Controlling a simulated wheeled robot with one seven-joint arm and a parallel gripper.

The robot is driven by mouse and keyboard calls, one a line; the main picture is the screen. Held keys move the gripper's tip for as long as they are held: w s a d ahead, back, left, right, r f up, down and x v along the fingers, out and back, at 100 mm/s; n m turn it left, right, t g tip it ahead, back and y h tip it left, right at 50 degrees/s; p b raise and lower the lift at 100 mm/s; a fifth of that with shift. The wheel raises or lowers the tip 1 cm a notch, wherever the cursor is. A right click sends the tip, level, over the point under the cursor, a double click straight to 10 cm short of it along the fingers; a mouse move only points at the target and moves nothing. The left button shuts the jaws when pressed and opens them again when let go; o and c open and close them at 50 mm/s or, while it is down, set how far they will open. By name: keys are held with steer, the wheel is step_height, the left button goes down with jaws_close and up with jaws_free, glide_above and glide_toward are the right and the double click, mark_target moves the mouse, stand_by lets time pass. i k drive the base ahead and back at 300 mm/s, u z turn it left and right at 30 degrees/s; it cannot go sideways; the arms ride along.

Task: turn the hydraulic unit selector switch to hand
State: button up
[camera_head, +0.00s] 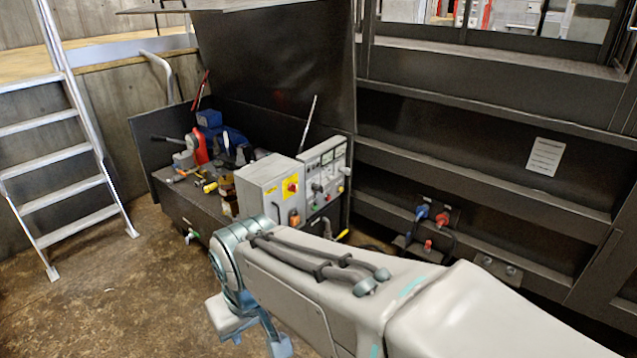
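The hydraulic unit (185,208) stands in a dark open housing, left of centre. A light grey control box (262,186) sits at its right end, with a red knob on a yellow plate (293,187). Beside the box is a grey panel (312,162) with gauges and small knobs. Which knob is the selector switch, and its setting, are too small to tell. My arm reaches from the lower right to below the control box, and its end bends down.
The raised dark lid (270,60) hangs above the unit. An aluminium ladder (75,150) stands at the left. Blue and red plugs (432,215) are on the dark compactor frame (480,140) at the right. Brown floor (120,295) is free at the lower left.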

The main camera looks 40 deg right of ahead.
mark_target(317, 187)
steer(key=z, duration=0.8)
steer(key=i, duration=1.15)
steer(key=z, duration=0.4)
steer(key=i, duration=1)
steer(key=z, duration=0.7)
